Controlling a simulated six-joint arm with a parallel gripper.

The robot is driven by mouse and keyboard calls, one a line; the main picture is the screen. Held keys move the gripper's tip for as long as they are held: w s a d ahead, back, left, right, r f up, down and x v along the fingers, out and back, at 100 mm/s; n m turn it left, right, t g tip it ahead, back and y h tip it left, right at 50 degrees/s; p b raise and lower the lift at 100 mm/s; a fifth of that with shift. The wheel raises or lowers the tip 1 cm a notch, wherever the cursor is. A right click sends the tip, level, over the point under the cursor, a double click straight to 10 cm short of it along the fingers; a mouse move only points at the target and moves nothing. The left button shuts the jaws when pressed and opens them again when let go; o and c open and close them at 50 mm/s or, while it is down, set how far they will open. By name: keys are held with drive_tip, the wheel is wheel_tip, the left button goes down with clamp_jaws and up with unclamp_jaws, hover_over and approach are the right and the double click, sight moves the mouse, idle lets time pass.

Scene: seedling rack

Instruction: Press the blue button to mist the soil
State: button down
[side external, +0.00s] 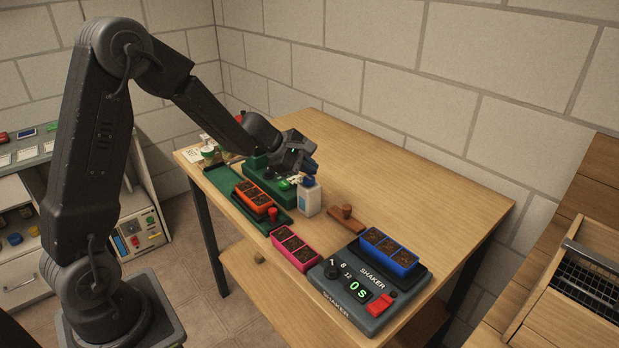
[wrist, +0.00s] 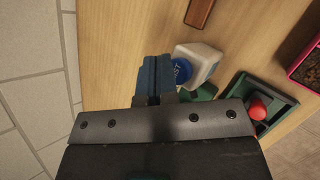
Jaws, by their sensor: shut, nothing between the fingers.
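A small white mister bottle (side external: 309,199) stands upright near the middle of the table. My gripper (side external: 311,170) is shut and empty, just above and behind the button. In the wrist view the closed fingers (wrist: 155,62) lie just left of the button and hide a little of its edge. I cannot tell whether they touch it. An orange soil tray (side external: 255,196) sits in a green holder in front of the bottle.
A red knob (side external: 273,211) stands at the green holder's end. A pink soil tray (side external: 296,249) lies on the table. A blue soil tray (side external: 388,251) sits on the dark shaker (side external: 370,312). A brown wooden stamp-like piece (side external: 346,220) is right of the bottle. The table's back right is clear.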

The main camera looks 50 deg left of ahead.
sight(309, 180)
drive_tip(key=shift+f, duration=0.1)
drive_tip(key=shift+f, duration=0.35)
idle(0.4)
drive_tip(key=shift+r, duration=0.5)
drive_tip(key=shift+r, duration=3)
idle(0.3)
